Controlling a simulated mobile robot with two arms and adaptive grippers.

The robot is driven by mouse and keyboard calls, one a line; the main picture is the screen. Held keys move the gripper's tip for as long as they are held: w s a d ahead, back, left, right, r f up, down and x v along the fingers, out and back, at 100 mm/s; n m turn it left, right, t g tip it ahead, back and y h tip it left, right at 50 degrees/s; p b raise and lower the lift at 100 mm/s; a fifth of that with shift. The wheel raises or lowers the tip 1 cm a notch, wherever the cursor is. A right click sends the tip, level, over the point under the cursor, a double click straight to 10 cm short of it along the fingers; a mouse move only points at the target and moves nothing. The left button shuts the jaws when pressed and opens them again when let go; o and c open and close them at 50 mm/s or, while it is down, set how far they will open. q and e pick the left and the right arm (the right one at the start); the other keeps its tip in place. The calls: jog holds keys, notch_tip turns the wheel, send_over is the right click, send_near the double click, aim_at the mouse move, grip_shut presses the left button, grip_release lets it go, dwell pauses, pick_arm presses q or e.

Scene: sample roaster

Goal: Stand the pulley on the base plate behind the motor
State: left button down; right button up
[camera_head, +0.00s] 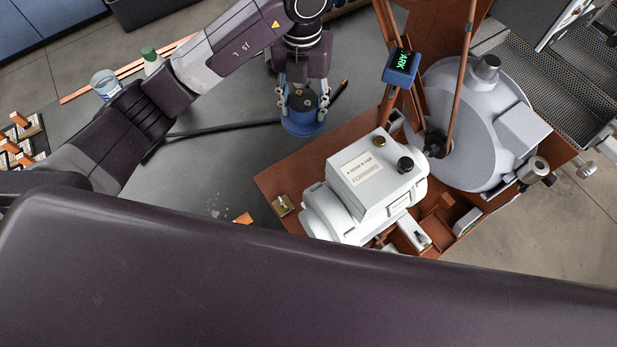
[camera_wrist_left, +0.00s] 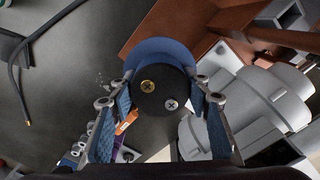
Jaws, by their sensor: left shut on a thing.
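The pulley is a blue round piece (camera_head: 303,127) with a dark hub carrying two screw heads. My left gripper (camera_head: 303,104) is shut on it from above, with one finger on each side of the hub. In the left wrist view the pulley (camera_wrist_left: 158,50) sits between the gripper's fingers (camera_wrist_left: 160,95), in front of the plate's edge. The motor (camera_head: 365,175) is a light grey housing with a label and two knobs, on the rust-brown base plate (camera_head: 283,172). In the head view the pulley is just beyond the plate's far left edge; its height is hard to tell. My right gripper is out of view.
A large grey drum (camera_head: 470,130) and brown uprights with a blue display (camera_head: 401,66) stand right of the pulley. A bottle (camera_head: 151,60) and glass (camera_head: 104,84) stand at left. My dark arm link hides the foreground.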

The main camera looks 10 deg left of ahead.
pick_arm(q)
jog(key=shift+a+f+b, duration=0.1)
jog(key=shift+f+b, duration=4.5)
jog(key=shift+f, duration=10.05)
jog(key=shift+f, duration=0.15)
jog(key=c, duration=1)
grip_release()
jog(key=shift+s, duration=0.15)
jog(key=shift+c, duration=0.2)
